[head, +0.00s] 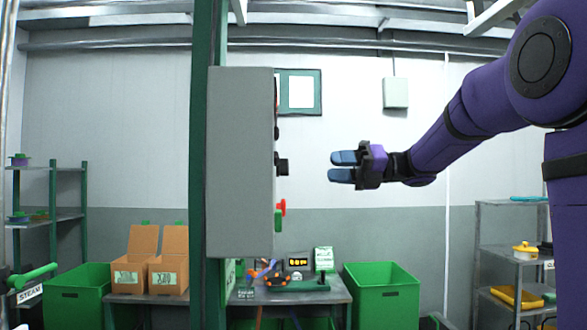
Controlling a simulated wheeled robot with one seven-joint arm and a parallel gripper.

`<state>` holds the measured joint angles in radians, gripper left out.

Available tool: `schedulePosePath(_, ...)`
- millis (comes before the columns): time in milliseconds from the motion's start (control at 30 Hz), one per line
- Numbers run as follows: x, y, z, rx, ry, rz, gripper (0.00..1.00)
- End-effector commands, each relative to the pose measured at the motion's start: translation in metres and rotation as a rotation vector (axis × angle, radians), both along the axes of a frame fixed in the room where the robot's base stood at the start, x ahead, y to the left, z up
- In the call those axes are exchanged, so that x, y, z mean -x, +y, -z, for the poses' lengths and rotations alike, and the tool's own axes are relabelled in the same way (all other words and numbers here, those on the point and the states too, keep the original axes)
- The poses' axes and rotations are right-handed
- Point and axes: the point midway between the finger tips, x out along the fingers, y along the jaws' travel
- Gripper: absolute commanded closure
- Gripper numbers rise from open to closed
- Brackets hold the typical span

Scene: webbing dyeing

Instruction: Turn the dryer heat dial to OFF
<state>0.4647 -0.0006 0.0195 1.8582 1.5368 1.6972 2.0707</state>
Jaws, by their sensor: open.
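A grey control box (240,160) is mounted on a green post and seen mostly from its side. A black dial (282,166) sticks out from its right-hand face; it is seen edge-on, so its setting cannot be read. Below it on the same face are a red knob (281,207) and a green one (277,221). My gripper (342,166) is open and empty, with blue fingers pointing left at about the dial's height. A gap separates the fingertips from the dial.
The green post (200,110) stands left of the box. Below are a bench (340,290) with small equipment, green bins (382,295), cardboard boxes (169,262) and shelves (520,252) at right. The space between my gripper and the box is clear.

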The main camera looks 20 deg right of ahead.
Motion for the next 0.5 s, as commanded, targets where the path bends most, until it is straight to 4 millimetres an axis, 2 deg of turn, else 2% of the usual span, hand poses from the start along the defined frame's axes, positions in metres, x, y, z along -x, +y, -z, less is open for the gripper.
schedulePosePath(300,-0.015,0.053,0.0,0.003,-0.001,-0.004,0.6)
schedulePosePath(500,-0.025,0.08,0.0,0.003,-0.002,-0.002,0.6)
